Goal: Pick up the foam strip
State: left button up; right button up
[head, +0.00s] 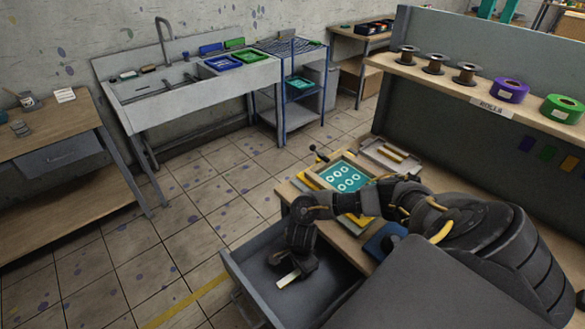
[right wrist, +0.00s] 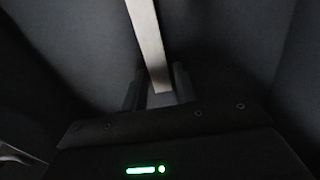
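The foam strip is a narrow off-white bar. In the head view the strip (head: 288,278) shows as a short pale piece at my right gripper, low in the open drawer. In the right wrist view the strip (right wrist: 148,40) runs from the top edge down to between the fingers. My right gripper (head: 292,268) reaches down into the drawer (head: 244,275). In the right wrist view its fingers (right wrist: 159,88) lie close along both sides of the strip's near end and look shut on it. Whether the strip touches the drawer floor is unclear. My left gripper is out of view.
The dark drawer has raised walls around my right gripper. On the desk (head: 290,192) above are a printing frame with a teal screen (head: 343,177) and a light tray (head: 388,156). A shelf (head: 440,75) with spools stands behind. Floor on the left is free.

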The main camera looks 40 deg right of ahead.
grip_shut()
notch_tip(320, 180, up, 10)
jog(key=shift+r, duration=0.15)
dwell(0.3)
